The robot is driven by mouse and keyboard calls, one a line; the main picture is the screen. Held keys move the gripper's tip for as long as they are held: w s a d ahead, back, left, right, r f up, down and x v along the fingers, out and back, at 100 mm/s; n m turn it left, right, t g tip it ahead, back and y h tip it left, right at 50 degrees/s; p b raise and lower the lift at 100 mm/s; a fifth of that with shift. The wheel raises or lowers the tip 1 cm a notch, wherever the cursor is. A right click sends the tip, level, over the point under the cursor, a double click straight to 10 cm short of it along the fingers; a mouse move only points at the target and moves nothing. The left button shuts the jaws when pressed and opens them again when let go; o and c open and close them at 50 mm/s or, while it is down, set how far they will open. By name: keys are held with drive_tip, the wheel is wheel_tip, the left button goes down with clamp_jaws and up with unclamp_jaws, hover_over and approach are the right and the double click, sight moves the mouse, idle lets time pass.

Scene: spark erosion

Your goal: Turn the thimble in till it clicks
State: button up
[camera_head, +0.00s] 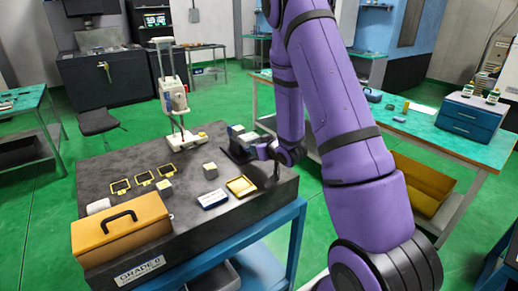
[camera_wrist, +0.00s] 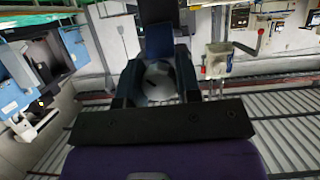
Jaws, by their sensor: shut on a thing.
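My gripper (camera_head: 260,152) reaches down beside a small grey device on a dark base (camera_head: 238,152) at the right back of the dark stone plate. In the wrist view my gripper (camera_wrist: 157,68) has its two dark fingers on either side of a round pale grey end, which looks like the thimble (camera_wrist: 160,82). The fingers are shut on it. A dark blue part shows just beyond it. In the head view the thimble is too small and too covered by my gripper to make out. The device's scale cannot be read.
On the stone plate (camera_head: 130,262) stand an orange case (camera_head: 120,232), a white stand (camera_head: 172,95), small grey blocks, yellow frames, a yellow tray (camera_head: 241,186) and a blue-white box (camera_head: 212,199). A green-topped bench (camera_head: 420,122) with blue drawers is at right. The plate's middle has bare patches.

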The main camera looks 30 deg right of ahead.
drive_tip(key=m+y, duration=0.2)
drive_tip(key=m, duration=0.1)
drive_tip(key=shift+d+f, duration=0.1)
drive_tip(key=m+y, duration=0.2)
drive_tip(key=shift+m, duration=0.4)
drive_tip(key=m+t+y, duration=0.1)
drive_tip(key=m, duration=0.2)
drive_tip(key=shift+y, duration=0.4)
drive_tip(key=m+t+y, duration=0.1)
drive_tip(key=m, duration=0.2)
drive_tip(key=m+t, duration=0.1)
drive_tip(key=m, duration=0.2)
drive_tip(key=m+t, duration=0.2)
drive_tip(key=m, duration=0.2)
drive_tip(key=m+t+h, duration=0.1)
drive_tip(key=m, duration=0.3)
drive_tip(key=m+t, duration=0.1)
drive_tip(key=m, duration=0.3)
drive_tip(key=shift+m+t+h, duration=0.3)
drive_tip(key=shift+m+h, duration=0.1)
drive_tip(key=shift+m, duration=0.3)
